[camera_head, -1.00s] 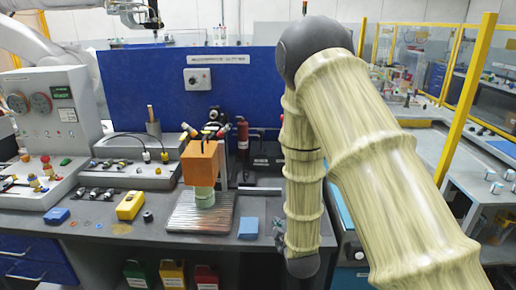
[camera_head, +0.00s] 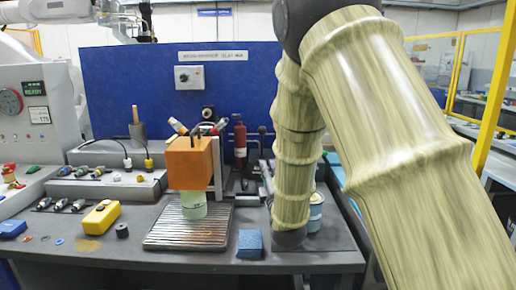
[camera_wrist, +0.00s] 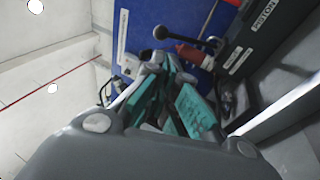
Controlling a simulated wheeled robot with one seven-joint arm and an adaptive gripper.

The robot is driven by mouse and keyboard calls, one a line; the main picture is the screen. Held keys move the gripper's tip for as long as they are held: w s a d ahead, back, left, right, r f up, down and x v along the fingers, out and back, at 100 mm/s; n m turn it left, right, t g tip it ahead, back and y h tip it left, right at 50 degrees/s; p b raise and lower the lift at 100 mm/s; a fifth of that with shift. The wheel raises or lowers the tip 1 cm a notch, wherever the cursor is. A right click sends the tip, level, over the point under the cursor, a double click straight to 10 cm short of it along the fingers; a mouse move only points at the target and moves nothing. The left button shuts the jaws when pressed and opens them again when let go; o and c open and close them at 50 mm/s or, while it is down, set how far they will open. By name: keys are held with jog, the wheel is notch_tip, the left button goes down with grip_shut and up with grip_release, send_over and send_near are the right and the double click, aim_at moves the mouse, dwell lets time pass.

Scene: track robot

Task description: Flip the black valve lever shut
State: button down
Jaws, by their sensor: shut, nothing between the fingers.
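In the wrist view my gripper (camera_wrist: 165,68) has teal-padded fingers and is shut and empty. Just past its fingertips is a lever with a black ball knob (camera_wrist: 160,32) and a thin rod, next to a red part (camera_wrist: 190,53). The fingertips look close to the lever, but I cannot tell if they touch it. In the head view a thin black lever (camera_head: 262,131) stands upright behind the bench, right of a red bottle (camera_head: 240,139); I cannot tell if it is the same lever. My arm hides my gripper there.
A blue back panel (camera_head: 140,80) stands behind the bench. An orange block (camera_head: 194,163) sits over a pale green cup (camera_head: 193,206) on a ribbed metal plate (camera_head: 158,237). A blue sponge (camera_head: 250,244) lies near the front edge. A grey box labelled PISTON (camera_wrist: 262,38) is close to my gripper.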

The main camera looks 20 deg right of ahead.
jog(key=shift+r, duration=0.15)
jog(key=shift+w, duration=0.1)
jog(key=p+x, duration=0.1)
jog(key=x, duration=1.3)
dwell(0.4)
